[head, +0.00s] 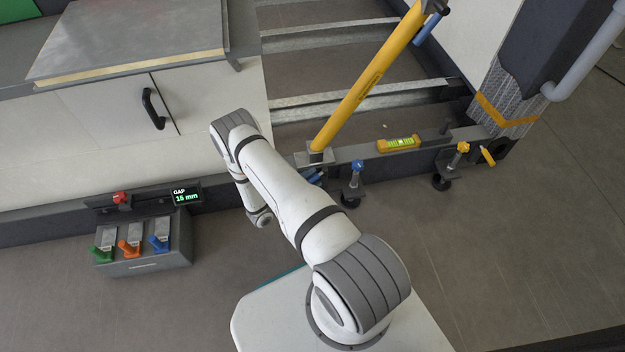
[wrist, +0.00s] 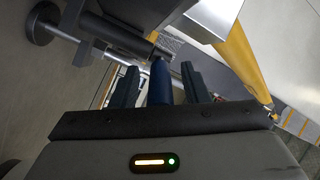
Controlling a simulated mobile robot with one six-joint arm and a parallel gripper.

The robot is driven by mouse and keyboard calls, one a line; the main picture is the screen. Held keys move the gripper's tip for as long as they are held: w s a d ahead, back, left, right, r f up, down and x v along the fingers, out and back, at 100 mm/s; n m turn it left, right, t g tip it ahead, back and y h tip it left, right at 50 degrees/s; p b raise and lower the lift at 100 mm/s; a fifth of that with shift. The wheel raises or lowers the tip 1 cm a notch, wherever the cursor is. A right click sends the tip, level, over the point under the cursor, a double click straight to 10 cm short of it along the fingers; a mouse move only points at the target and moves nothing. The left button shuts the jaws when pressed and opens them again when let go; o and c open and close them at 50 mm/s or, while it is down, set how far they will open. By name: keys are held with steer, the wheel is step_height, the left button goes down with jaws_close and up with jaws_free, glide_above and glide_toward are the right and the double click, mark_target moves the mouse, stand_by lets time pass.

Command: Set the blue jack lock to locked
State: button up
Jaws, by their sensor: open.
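The blue jack lock handle (head: 315,178) shows at the foot of the yellow brace, left of the blue-topped jack (head: 357,167), partly behind my arm. In the wrist view a blue cylindrical handle (wrist: 160,88), which looks like this lock handle, lies between the two dark fingers of my gripper (wrist: 159,69). The fingers are open, with a visible gap on each side of the handle. The handle's near end is hidden by the gripper body. In the head view my gripper is hidden behind my arm.
A yellow brace (head: 368,75) rises beside the frame rail. A spirit level (head: 398,144) lies on the rail. A yellow-topped jack (head: 461,150) stands further right. A control box (head: 145,262) with green, orange and blue levers stands left, with a display (head: 186,195) reading "GAP 15 mm".

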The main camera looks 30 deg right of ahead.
jaws_close()
stand_by(0.3)
